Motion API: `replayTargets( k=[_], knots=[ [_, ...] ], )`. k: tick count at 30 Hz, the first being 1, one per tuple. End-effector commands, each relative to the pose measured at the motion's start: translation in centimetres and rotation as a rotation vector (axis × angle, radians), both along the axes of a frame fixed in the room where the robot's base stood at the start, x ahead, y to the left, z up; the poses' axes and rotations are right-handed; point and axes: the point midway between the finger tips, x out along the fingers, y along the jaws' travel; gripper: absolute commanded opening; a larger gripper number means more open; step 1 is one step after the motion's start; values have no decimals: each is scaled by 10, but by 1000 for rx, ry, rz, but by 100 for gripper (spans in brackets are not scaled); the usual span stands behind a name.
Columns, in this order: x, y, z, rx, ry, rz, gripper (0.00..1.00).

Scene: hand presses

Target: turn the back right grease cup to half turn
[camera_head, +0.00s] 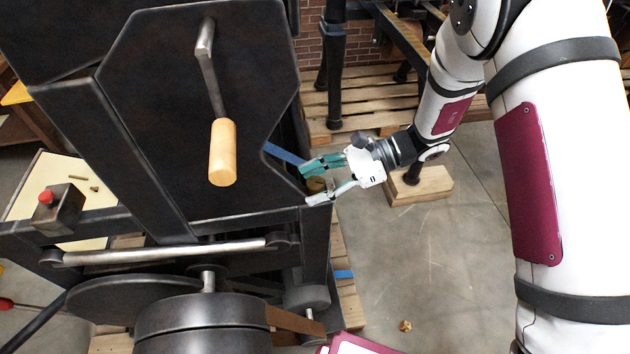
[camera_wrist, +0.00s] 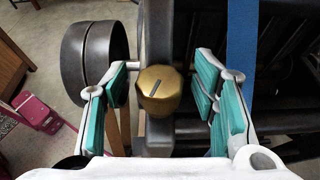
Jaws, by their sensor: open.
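The grease cup (camera_wrist: 158,92) is a brass, faceted knob with a short dark slanted mark on its top. In the wrist view it sits on a dark metal bar of the press, between my two finger pads. My gripper (camera_wrist: 162,84) is open, with a gap showing on each side of the cup. In the head view my gripper (camera_head: 311,184) reaches in from the right at the press's right side, and a small brass part of the cup (camera_head: 316,184) shows between the fingers. The cup's lower side is hidden.
The black press (camera_head: 255,100) fills the left, with a wooden-handled crank (camera_head: 222,152) on its face. A blue strap (camera_wrist: 242,70) runs close beside the right finger. A dark roller (camera_wrist: 88,62) lies left. Open floor (camera_head: 420,265) lies to the right.

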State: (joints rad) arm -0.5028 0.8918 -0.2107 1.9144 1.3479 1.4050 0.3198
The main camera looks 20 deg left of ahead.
Motion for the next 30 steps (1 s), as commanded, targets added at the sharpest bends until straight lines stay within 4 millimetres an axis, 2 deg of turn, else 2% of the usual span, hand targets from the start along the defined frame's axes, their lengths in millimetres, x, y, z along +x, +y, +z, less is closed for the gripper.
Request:
replayTargets(
  k=[5, 12, 18, 24, 30],
  knots=[
    [12, -18, 9, 1, -2, -4, 54],
    [35, -57, 28, 2, -3, -5, 54],
    [49, -82, 40, 1, -2, -2, 54],
    [55, -93, 45, 1, -1, -1, 54],
    [55, -94, 45, 0, 0, 0, 54]
  ],
)
